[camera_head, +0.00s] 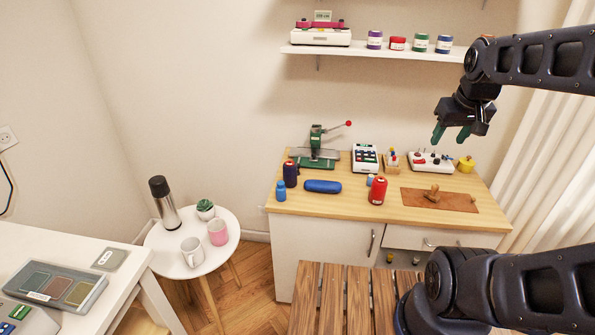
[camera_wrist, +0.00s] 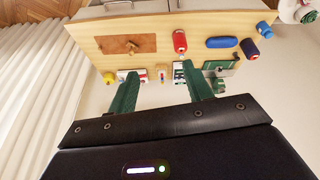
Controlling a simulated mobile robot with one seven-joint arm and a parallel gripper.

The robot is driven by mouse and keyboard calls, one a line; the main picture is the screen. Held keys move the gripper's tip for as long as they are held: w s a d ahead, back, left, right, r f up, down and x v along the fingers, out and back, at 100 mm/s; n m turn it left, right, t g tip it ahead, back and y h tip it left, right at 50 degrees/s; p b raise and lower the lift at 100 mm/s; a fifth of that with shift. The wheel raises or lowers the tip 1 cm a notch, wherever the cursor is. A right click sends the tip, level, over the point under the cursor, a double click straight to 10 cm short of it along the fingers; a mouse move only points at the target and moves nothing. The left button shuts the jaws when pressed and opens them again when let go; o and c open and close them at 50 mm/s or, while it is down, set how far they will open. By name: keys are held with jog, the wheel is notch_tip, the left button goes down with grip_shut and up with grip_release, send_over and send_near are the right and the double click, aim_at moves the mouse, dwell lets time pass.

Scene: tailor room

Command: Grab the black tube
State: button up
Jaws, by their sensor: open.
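A dark navy, nearly black cylinder (camera_head: 291,174) stands upright at the left end of the wooden worktop, behind a small blue bottle (camera_head: 281,191). The dark cylinder also shows in the wrist view (camera_wrist: 249,48), at the upper right. A silver flask with a black top (camera_head: 164,203) stands on the round white table at the left. My gripper (camera_head: 451,134) is open and empty, raised above the right part of the worktop. Its two green fingers (camera_wrist: 159,70) are spread apart in the wrist view and touch nothing.
A shelf (camera_head: 375,50) with jars hangs above.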

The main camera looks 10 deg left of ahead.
jog(key=w+a+n+g, duration=0.1)
jog(key=w+a+n, duration=0.3)
jog(key=w, duration=0.3)
jog(key=w+a+n, duration=0.3)
jog(key=w+n, duration=0.2)
jog(key=w, duration=0.3)
jog(key=n+g, duration=0.3)
jog(key=n, duration=1.9)
send_over(298, 165)
notch_tip(298, 165, down, 29)
jog(key=shift+w+r, duration=0.15)
jog(key=shift+a+f, duration=0.2)
jog(key=shift+f, duration=5.45)
jog(key=shift+d, duration=0.1)
jog(key=c, duration=1.1)
jog(key=shift+o, duration=0.2)
jog(key=shift+r, duration=0.15)
